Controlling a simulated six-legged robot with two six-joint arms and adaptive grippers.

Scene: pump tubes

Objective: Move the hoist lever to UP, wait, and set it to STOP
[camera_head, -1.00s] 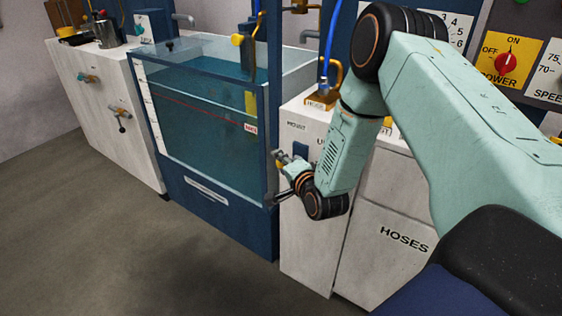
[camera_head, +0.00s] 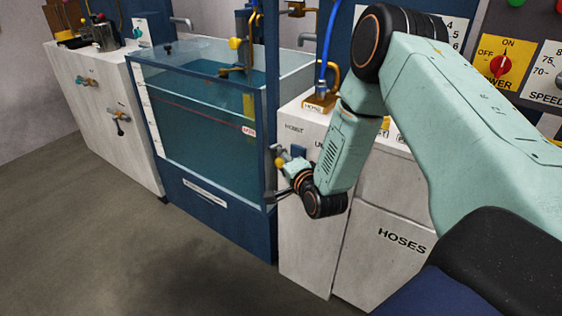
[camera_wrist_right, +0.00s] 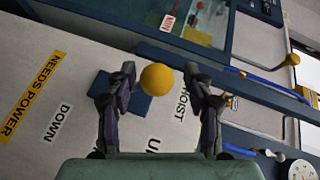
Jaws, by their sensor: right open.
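The hoist lever's round yellow knob (camera_wrist_right: 156,79) is between the two open fingers of my right gripper (camera_wrist_right: 160,105) in the right wrist view. I cannot tell whether a finger touches it. Its blue plate (camera_wrist_right: 101,84) is on a white panel marked HOIST, DOWN and a partly hidden U-word. Which mark the lever points to is unclear. In the head view, my right gripper (camera_head: 279,180) is at the panel beside the tank, and the small knob (camera_head: 279,162) shows there. My left gripper is not in view.
The water tank (camera_head: 214,203) stands left of the hoist panel, with a blue-and-brass unit (camera_head: 247,28) over it. A HOSES cabinet (camera_head: 385,265) is to the right. A yellow power switch plate (camera_head: 491,50) with a red knob is at the upper right. The floor in front is clear.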

